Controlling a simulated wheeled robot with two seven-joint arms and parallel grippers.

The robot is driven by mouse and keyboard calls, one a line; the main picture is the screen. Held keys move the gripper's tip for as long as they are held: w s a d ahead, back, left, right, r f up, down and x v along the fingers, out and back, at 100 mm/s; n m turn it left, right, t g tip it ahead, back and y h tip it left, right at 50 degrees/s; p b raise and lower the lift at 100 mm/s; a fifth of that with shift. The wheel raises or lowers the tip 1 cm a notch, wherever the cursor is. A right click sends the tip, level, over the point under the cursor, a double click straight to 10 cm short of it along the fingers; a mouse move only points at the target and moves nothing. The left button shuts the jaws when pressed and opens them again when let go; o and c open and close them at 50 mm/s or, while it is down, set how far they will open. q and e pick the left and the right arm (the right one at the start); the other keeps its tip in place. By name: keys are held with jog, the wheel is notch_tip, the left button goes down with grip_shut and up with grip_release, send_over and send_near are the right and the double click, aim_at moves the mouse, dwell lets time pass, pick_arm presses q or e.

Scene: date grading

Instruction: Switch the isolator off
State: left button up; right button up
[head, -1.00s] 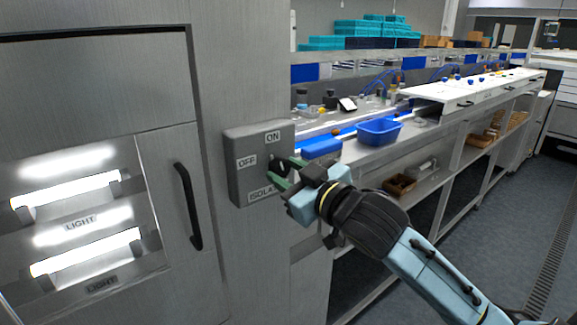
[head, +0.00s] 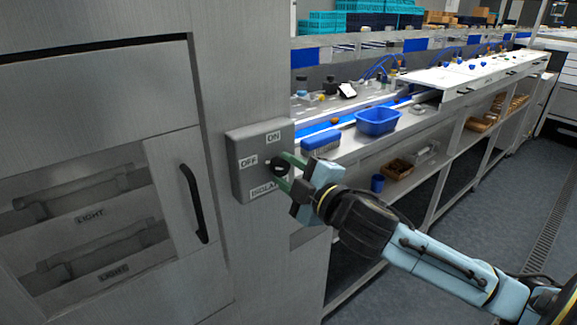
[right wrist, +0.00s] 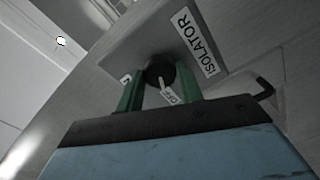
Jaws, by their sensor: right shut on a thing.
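The isolator (head: 247,180) is a grey box on the steel cabinet wall, with labels ON at the top, OFF at the left and ISOLATOR at the bottom. Its round black knob (head: 279,169) sits between the green fingers of my right gripper (head: 281,167), which is shut on it. The fingers partly cover the knob and the box's lower label in the head view. My left gripper is in neither view.
Two unlit light tubes (head: 95,187) sit behind a panel at the left, beside a black door handle (head: 194,203). A bench with a blue bin (head: 378,121) and a blue box (head: 321,141) runs back at the right. The floor there (head: 460,220) is clear.

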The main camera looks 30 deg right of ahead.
jog(key=shift+n, duration=0.6)
jog(key=o, duration=1)
